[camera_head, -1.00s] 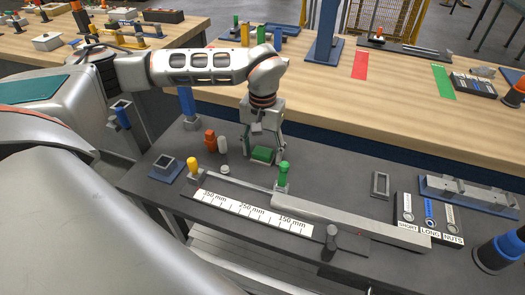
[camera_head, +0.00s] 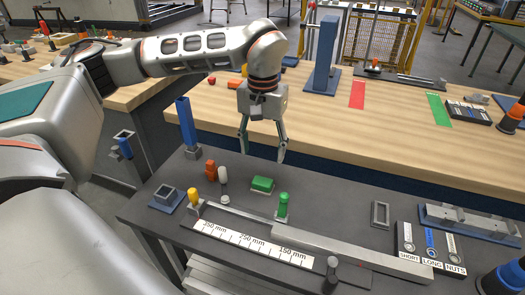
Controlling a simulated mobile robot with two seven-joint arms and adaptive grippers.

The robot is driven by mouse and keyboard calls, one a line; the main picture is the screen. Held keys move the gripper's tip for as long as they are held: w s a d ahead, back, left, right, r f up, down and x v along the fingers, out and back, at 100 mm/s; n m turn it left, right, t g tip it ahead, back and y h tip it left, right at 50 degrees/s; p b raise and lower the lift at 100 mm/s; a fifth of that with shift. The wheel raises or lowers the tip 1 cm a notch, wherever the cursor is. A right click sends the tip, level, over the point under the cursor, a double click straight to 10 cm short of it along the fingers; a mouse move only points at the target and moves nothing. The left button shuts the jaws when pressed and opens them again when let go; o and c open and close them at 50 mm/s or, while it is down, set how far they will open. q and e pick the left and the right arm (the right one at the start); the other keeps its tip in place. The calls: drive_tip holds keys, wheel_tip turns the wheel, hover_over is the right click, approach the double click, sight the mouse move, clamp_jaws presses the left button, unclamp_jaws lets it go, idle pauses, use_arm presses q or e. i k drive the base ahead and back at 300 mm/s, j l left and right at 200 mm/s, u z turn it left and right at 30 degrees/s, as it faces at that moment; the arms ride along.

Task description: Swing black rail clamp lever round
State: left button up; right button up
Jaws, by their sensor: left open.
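A dark lever with a rounded grey top (camera_head: 332,266) stands at the front edge of the long grey rail (camera_head: 340,250), near the right end of the white millimetre scale (camera_head: 250,243); I take it for the clamp lever. My left gripper (camera_head: 262,155) is open and empty, fingers pointing down, above the back of the dark table. It is well behind the lever and apart from it. A green block (camera_head: 263,185) lies on the table just below the fingertips. My right gripper is not in view.
A green peg (camera_head: 283,205) and a yellow peg (camera_head: 194,197) stand by the rail. Orange (camera_head: 211,171) and white (camera_head: 223,176) pieces stand behind it. A labelled black tray (camera_head: 430,248) and a grey fixture (camera_head: 468,221) are at the right. A blue post (camera_head: 187,122) stands at the left.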

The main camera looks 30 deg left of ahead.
sight(331, 281)
drive_tip(key=k, duration=1)
